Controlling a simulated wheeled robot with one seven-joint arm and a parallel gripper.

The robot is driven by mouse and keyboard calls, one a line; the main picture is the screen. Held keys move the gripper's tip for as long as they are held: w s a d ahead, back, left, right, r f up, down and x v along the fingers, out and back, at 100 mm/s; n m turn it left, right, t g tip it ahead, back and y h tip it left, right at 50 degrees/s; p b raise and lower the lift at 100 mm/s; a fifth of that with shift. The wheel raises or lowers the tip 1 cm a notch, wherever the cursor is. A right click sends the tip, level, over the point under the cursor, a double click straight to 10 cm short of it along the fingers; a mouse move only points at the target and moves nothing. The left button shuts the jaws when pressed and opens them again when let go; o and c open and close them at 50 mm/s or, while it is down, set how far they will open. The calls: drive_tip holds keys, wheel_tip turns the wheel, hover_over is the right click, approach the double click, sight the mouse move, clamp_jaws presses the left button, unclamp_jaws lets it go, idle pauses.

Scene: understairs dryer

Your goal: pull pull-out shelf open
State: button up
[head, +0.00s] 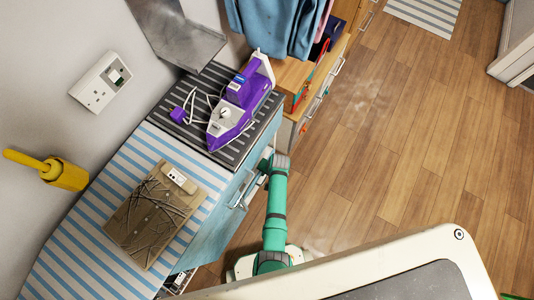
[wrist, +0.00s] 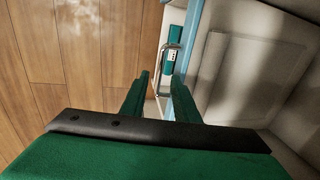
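In the wrist view, my gripper (wrist: 160,75) is open, with one green finger on each side of a metal bar handle (wrist: 158,72). The handle sits on the left side of a light blue front (wrist: 184,58), seen along its edge. Pale panelled space (wrist: 255,70) lies to the right of that edge. I cannot tell whether either finger touches the handle. In the head view, my gripper (head: 265,162) is beside the blue fronts below the counter, and my own arm partly hides them. A blue front with a handle (head: 242,190) shows just left of my arm.
A purple iron (head: 232,115) stands on a dark ribbed mat (head: 215,88) on the counter. A wooden board (head: 140,235) with a remote-like object (head: 178,180) lies on the striped cloth (head: 85,235). Wooden drawers (head: 325,85) stand farther back. The wood floor (head: 410,140) is clear on the right.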

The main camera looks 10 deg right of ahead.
drive_tip(key=shift+w+a+f, duration=0.1)
drive_tip(key=shift+f, duration=0.7)
drive_tip(key=shift+w+a+f, duration=0.1)
drive_tip(key=shift+f, duration=0.7)
clamp_jaws()
